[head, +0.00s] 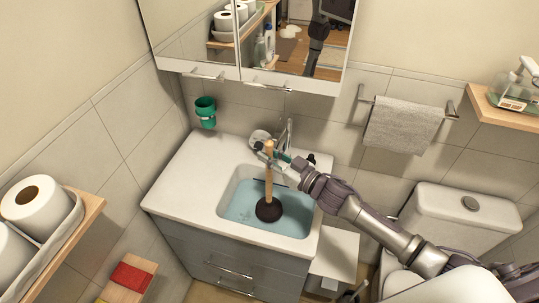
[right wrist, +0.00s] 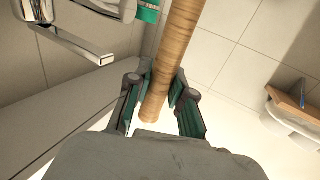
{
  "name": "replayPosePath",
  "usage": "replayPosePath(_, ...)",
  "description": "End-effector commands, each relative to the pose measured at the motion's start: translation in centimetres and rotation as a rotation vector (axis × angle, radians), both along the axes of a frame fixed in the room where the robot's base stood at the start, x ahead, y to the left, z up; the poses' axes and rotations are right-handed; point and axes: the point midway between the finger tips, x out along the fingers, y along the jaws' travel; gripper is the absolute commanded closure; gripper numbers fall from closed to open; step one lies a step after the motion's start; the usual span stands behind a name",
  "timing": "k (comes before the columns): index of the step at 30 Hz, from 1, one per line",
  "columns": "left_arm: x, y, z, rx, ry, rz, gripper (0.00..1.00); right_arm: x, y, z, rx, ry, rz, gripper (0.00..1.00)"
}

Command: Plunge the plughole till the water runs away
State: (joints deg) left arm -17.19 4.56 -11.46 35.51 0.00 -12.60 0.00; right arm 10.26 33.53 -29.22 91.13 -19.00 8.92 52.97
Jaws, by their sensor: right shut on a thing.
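The plunger has a wooden handle (head: 268,186) and a dark rubber cup (head: 268,210). It stands nearly upright in the basin (head: 298,230), which holds blue-tinted water (head: 240,214). The cup sits low in the water; the plughole is not visible, and I cannot tell whether the cup covers it. My right gripper (head: 270,154) is shut on the upper handle. In the right wrist view the handle (right wrist: 170,65) runs between the two fingers (right wrist: 160,98). My left gripper is not in view.
A tap (head: 289,133) rises behind the basin, close to my right gripper. A green cup (head: 205,112) hangs on the wall. A grey towel (head: 402,125) hangs at right above the toilet (head: 455,215). A shelf with paper rolls (head: 35,203) is at left.

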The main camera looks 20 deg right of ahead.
Motion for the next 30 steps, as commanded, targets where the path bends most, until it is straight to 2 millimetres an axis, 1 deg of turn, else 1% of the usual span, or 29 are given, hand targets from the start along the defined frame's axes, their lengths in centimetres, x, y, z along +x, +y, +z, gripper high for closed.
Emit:
replayPosePath(25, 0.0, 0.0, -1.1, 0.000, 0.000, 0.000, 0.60, 0.0, 0.0, -1.6, 0.001, -0.001, 0.000, 1.00)
replayPosePath(30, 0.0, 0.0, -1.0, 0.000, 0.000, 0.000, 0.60, 0.0, 0.0, -1.6, -0.001, 0.002, 0.000, 1.00)
